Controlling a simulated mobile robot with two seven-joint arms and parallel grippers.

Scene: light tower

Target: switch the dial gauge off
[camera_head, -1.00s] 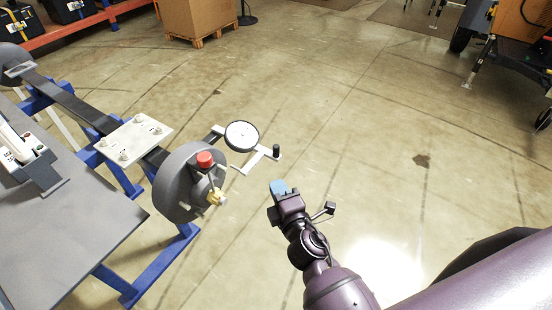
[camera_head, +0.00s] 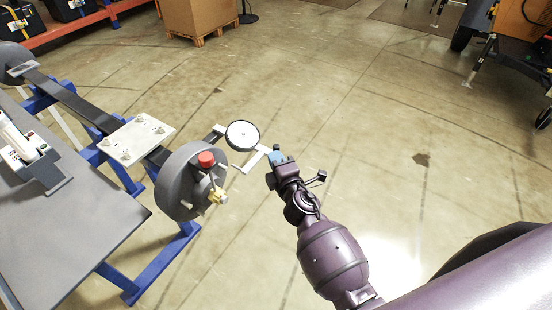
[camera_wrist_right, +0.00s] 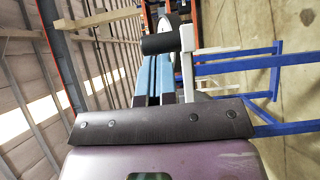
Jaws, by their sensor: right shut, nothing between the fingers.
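The dial gauge (camera_head: 242,136), a round white face with a dark rim, sits beyond the grey round end of the bench. A pale lever (camera_head: 254,160) runs beside it towards my right gripper (camera_head: 279,158). The right wrist view shows the pale lever (camera_wrist_right: 187,62) and its black handle (camera_wrist_right: 161,43) just beyond my blue fingertips (camera_wrist_right: 153,74). These fingers are shut and empty. They overlap the handle's lower edge in the picture; I cannot tell whether they touch. In the head view the handle is hidden by the gripper. My left gripper is not in view.
A red button (camera_head: 206,159) and a yellow valve (camera_head: 216,195) are on the grey round end (camera_head: 180,185). A white plate with knobs (camera_head: 138,137) and a grey table (camera_head: 70,225) lie left.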

